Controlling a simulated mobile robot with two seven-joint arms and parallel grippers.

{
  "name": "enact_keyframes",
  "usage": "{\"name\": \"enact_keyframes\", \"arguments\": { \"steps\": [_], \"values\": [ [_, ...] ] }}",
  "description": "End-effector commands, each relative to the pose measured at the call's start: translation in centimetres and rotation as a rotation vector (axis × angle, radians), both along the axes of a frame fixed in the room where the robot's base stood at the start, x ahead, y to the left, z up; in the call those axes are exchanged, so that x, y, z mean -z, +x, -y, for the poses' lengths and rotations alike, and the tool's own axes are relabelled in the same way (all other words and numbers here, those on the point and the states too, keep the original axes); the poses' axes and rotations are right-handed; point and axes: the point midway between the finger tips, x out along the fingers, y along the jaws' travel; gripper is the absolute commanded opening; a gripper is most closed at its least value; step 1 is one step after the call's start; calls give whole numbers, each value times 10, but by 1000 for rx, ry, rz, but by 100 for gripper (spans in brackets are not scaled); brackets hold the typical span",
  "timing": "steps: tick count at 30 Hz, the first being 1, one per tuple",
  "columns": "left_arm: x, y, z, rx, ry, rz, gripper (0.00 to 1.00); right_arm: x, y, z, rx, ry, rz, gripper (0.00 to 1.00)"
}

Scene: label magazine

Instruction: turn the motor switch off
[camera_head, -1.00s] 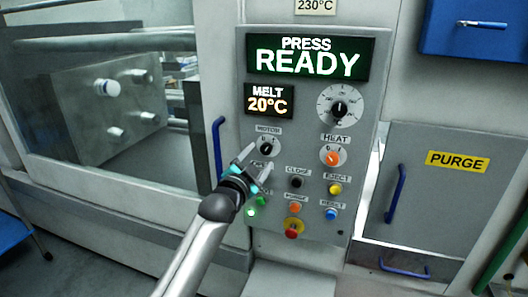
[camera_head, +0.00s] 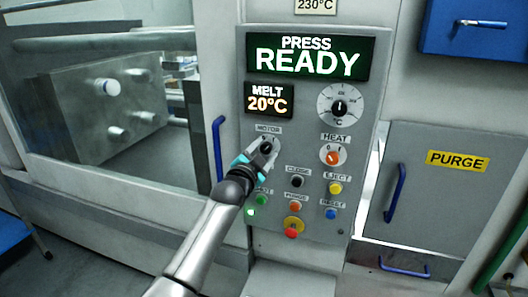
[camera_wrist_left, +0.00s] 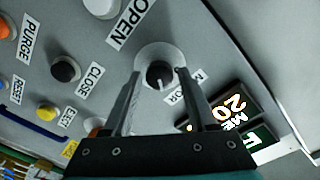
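The motor switch (camera_head: 266,147) is a small black knob on a pale round plate, under the MOTOR label (camera_head: 268,129) on the grey control panel. My left gripper (camera_head: 262,155) is at this switch and partly covers it in the head view. In the left wrist view the knob (camera_wrist_left: 159,75), with a white pointer line, sits between the two fingertips of my left gripper (camera_wrist_left: 158,76). The fingers are apart, with a gap on each side of the knob. My right gripper is not in view.
The HEAT knob (camera_head: 333,156) is orange, to the right. Several push buttons sit below, including the black CLOSE button (camera_head: 296,181) and a red stop button (camera_head: 292,230). A blue door handle (camera_head: 218,148) stands just left of the panel.

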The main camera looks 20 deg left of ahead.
Motion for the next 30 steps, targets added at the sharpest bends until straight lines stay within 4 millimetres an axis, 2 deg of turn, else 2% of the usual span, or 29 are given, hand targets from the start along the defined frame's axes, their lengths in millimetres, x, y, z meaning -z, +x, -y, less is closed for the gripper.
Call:
{"name": "enact_keyframes", "arguments": {
  "steps": [2,15,23,30],
  "values": [
    [0,0,0,0,0,0,48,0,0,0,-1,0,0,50],
    [0,0,0,0,0,-1,0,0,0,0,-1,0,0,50],
    [0,0,0,0,-5,-2,0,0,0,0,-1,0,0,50],
    [0,0,0,0,-75,-4,0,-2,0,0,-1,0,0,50]
  ]
}}
